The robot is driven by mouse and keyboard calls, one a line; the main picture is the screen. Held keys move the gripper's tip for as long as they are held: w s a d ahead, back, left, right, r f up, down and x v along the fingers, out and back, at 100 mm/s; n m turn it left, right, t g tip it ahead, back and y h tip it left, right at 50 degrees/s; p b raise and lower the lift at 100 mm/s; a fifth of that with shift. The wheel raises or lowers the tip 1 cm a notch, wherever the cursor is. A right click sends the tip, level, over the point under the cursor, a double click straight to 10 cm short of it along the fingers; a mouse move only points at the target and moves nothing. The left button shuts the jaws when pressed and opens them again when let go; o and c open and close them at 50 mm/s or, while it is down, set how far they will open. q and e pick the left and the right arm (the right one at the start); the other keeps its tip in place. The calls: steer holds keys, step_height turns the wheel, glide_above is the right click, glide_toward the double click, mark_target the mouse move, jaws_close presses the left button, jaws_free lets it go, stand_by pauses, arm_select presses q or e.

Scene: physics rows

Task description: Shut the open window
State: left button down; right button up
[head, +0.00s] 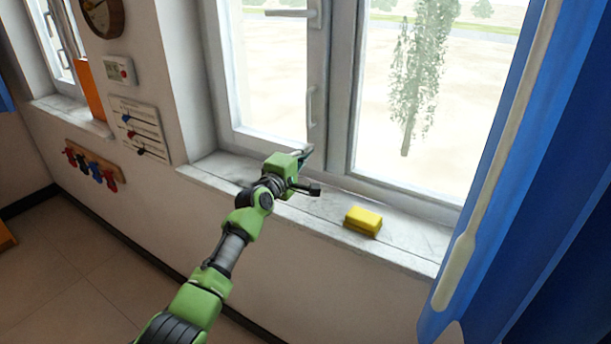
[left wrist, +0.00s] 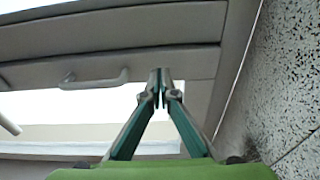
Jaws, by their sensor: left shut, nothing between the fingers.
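The window (head: 318,75) has two glazed panes in pale grey frames. A lever handle (head: 291,12) shows at the top of the left pane, and a small pull handle (head: 311,107) sits upright on the frame between the panes. That pull handle also shows in the left wrist view (left wrist: 95,78). I cannot tell how far the window stands open. My left gripper (head: 307,153) is shut and empty, above the sill by the foot of the middle frame, below the pull handle. Its joined fingertips also show in the left wrist view (left wrist: 160,76). I cannot tell whether they touch the frame. My right gripper is out of view.
A yellow sponge-like block (head: 363,220) lies on the stone sill (head: 405,240), right of my left gripper. A blue curtain (head: 540,190) hangs at the right. A clock, a small panel and a hook rack (head: 95,165) are on the left wall.

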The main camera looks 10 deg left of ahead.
arm_select(q)
steer(key=s+d, duration=0.3)
steer(key=s, duration=0.7)
steer(key=s+a+f+m+g+y, duration=0.1)
steer(key=s+a+f+m+g, duration=0.25)
steer(key=s+f, duration=0.7)
steer(key=s+a+f+m+g+y, duration=0.15)
steer(key=s+f+m+g, duration=0.3)
steer(key=s+f, duration=0.6)
steer(key=s+a+f+m+g+y, duration=0.1)
steer(key=s+a+f+m+g, duration=0.15)
steer(key=s, duration=0.65)
steer(key=s+a+f+m+g+y, duration=0.1)
steer(key=s+a+f+m, duration=0.15)
steer(key=s, duration=0.65)
steer(key=s+a+f+m+g+y, duration=0.1)
steer(key=s+a+m+g, duration=0.15)
steer(key=s, duration=0.65)
step_height(320, 180, down, 28)
steer(key=s+m+g, duration=0.1)
steer(key=s, duration=0.2)
steer(key=s+a+f+g, duration=0.1)
steer(key=s+a+f, duration=0.2)
steer(key=s+f, duration=1.1)
steer(key=shift+s+f, duration=0.25)
steer(key=shift+s, duration=0.8)
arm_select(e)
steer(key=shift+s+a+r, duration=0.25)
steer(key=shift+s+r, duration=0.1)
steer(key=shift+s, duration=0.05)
